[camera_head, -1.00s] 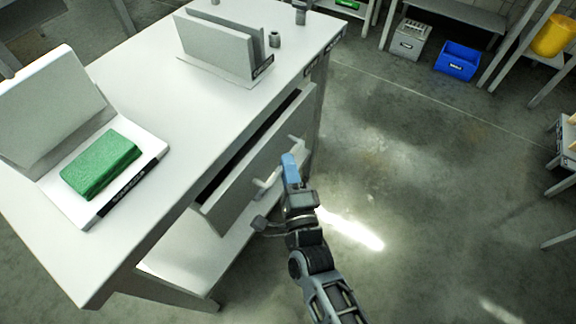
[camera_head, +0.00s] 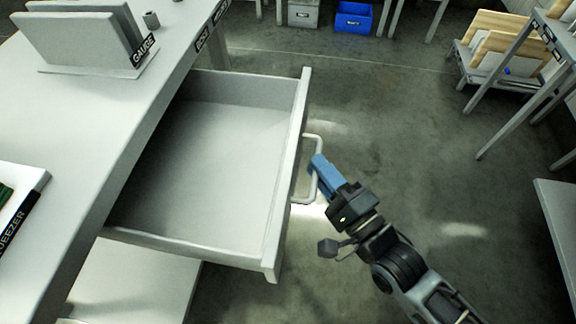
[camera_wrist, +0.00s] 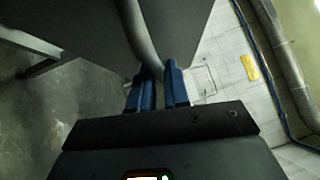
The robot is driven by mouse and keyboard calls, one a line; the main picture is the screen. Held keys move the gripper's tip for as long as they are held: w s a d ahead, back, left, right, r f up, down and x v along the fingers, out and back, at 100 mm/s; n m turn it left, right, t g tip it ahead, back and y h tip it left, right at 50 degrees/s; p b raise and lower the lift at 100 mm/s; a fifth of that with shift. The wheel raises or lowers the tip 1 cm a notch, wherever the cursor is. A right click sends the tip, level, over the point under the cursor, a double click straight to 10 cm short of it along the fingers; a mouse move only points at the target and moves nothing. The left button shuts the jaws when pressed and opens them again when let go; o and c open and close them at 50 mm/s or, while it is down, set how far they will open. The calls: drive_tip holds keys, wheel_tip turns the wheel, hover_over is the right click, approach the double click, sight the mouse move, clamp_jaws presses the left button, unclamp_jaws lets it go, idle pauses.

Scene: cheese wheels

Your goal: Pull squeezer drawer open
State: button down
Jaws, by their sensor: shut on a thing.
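The drawer (camera_head: 228,150) under the white table stands wide open, pulled out to the right in the head view. Its inside is empty as far as I see. A pale bar handle (camera_head: 316,146) sticks out from its front panel (camera_head: 289,190). My gripper (camera_head: 318,163), with blue fingers, is at the handle on the outer side of the front. In the wrist view the blue fingers (camera_wrist: 158,88) are shut on the handle (camera_wrist: 140,38), which runs between them. The label ending in "UEEZER" (camera_head: 18,222) is on a stand at the table's left edge.
The white table (camera_head: 75,125) carries a grey plate holder labelled "GAUGE" (camera_head: 80,45) and a small grey cylinder (camera_head: 151,19). A blue bin (camera_head: 354,18) and a grey box (camera_head: 303,13) stand at the back. Racks (camera_head: 520,70) are at right. The floor between is clear.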

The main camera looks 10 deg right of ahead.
drive_tip(key=shift+s+d+r, duration=0.1)
drive_tip(key=shift+s+d, duration=0.1)
drive_tip(key=shift+d, duration=0.3)
drive_tip(key=shift+s+d+r, duration=0.1)
drive_tip(key=shift+s+d, duration=0.1)
drive_tip(key=shift+d, duration=0.3)
drive_tip(key=c, duration=1.2)
unclamp_jaws()
drive_tip(key=shift+f, duration=0.1)
drive_tip(key=shift+o, duration=0.2)
drive_tip(key=shift+s, duration=0.1)
drive_tip(key=v, duration=0.7)
drive_tip(key=shift+s+d, duration=0.15)
drive_tip(key=shift+s, duration=0.15)
drive_tip(key=shift+d+f, duration=0.1)
